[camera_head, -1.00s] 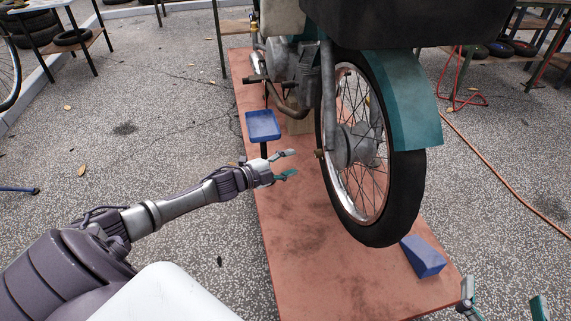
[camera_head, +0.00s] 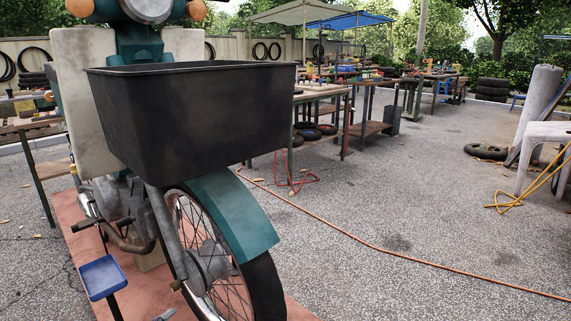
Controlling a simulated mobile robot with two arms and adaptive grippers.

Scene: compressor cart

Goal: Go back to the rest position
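The motorcycle's front wheel (camera_head: 262,290) with its teal fender (camera_head: 232,215) stands on a reddish board (camera_head: 70,208) at the lower left. Only a small grey tip of my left gripper (camera_head: 165,314) shows at the bottom edge, left of the wheel. Whether it is open or shut is hidden below the frame. My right gripper is out of view.
A black basket (camera_head: 190,115) sits over the wheel. A blue tray on a stand (camera_head: 102,277) is left of the wheel. Workbenches (camera_head: 320,92) stand behind, and a white chair (camera_head: 540,140) is at right. An orange hose (camera_head: 400,258) crosses the otherwise open pavement.

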